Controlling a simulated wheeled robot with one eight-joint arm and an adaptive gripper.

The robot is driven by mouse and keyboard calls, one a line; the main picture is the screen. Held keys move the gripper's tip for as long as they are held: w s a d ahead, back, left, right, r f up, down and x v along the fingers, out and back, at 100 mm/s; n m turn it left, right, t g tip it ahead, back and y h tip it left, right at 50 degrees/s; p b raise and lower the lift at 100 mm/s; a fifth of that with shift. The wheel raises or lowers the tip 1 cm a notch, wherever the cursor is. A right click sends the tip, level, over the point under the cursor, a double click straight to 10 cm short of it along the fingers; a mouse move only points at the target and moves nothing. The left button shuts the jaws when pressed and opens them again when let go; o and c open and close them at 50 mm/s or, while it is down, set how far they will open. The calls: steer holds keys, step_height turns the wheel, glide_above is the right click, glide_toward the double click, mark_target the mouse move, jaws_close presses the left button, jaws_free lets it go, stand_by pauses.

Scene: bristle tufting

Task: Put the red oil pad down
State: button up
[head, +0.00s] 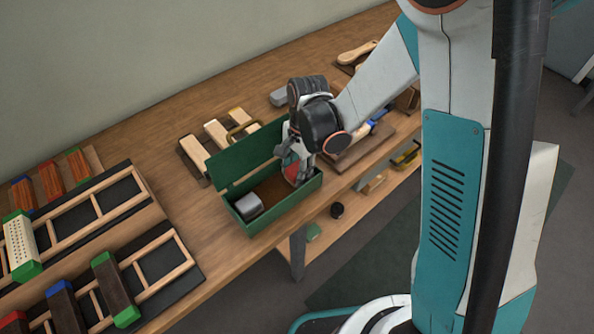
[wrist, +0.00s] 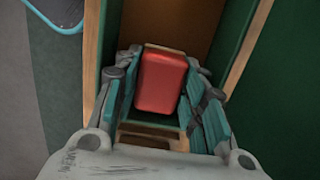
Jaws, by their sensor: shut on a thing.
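The red oil pad (wrist: 161,81) is a rounded red block between my gripper's teal fingers (wrist: 163,105) in the wrist view. My gripper (head: 294,175) is shut on it, pointing down into the right end of a green open box (head: 272,214) in the head view. A small red part of the pad (head: 290,160) shows beside the fingers there. Whether the pad touches the box floor cannot be told. The box's brown floor shows beyond the pad in the wrist view.
A grey block (head: 248,206) lies in the left end of the box. The box's green lid (head: 245,157) stands open at the back. Wooden blocks (head: 193,152) lie behind it. Ladder-like wooden frames (head: 100,205) with brushes are at left. The bench's front edge is close to the box.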

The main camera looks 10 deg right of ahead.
steer(key=shift+f, duration=0.15)
steer(key=o, duration=0.8)
